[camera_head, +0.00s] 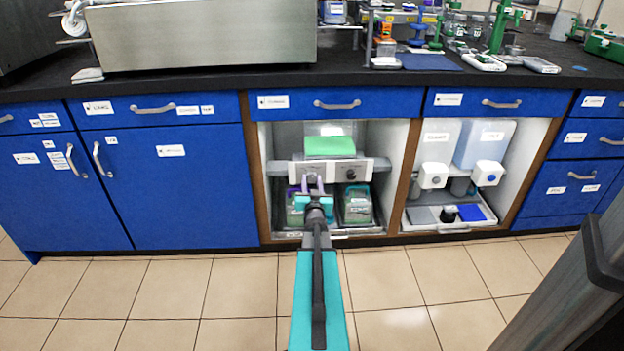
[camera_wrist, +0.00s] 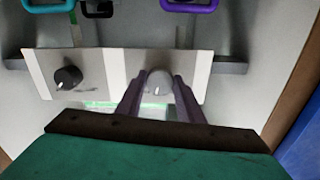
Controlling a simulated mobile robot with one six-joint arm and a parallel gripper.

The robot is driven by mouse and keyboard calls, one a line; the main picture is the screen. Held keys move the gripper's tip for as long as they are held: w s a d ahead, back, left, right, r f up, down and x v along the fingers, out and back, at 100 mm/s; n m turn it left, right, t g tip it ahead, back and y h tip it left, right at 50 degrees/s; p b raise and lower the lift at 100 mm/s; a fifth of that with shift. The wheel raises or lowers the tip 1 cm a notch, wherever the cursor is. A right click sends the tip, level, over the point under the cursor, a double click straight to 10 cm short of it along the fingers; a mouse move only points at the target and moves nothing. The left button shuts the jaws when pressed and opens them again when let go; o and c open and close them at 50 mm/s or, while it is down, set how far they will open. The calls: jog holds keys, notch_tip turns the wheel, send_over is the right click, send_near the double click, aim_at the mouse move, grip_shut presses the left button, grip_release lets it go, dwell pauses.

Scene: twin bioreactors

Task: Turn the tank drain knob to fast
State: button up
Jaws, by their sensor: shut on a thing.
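A pale panel (camera_head: 333,171) with two knobs sits in the open middle cabinet; it also shows in the wrist view (camera_wrist: 98,66). My gripper (camera_head: 312,182) reaches into this cabinet. In the wrist view my gripper's purple fingers (camera_wrist: 160,92) are shut on a grey knob (camera_wrist: 158,80), one finger on each side. A white pointer mark shows low on that knob. A black knob (camera_wrist: 67,78) with a white mark is beside it, untouched; it also shows in the head view (camera_head: 350,174). Lettering around the knobs is too small to read, so I cannot tell the setting.
Below the panel stand bins, one (camera_head: 357,208) with a teal handle. Brown cabinet side walls (camera_head: 408,176) bound the space. The right cabinet holds jugs with white taps (camera_head: 433,175). The tiled floor in front is clear.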

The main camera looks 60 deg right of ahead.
jog(key=m+p, duration=0.1)
jog(key=m, duration=0.4)
jog(key=shift+w+a+f+p, duration=0.1)
jog(key=shift+w+a+p, duration=0.1)
jog(key=shift+p, duration=0.2)
jog(key=shift+m, duration=0.3)
jog(key=o, duration=0.9)
jog(key=shift+o, duration=0.9)
jog(key=shift+d, duration=0.1)
jog(key=shift+s, duration=0.1)
jog(key=p+v, duration=0.3)
jog(key=v, duration=1)
jog(key=shift+a+p, duration=0.3)
jog(key=shift+a, duration=0.1)
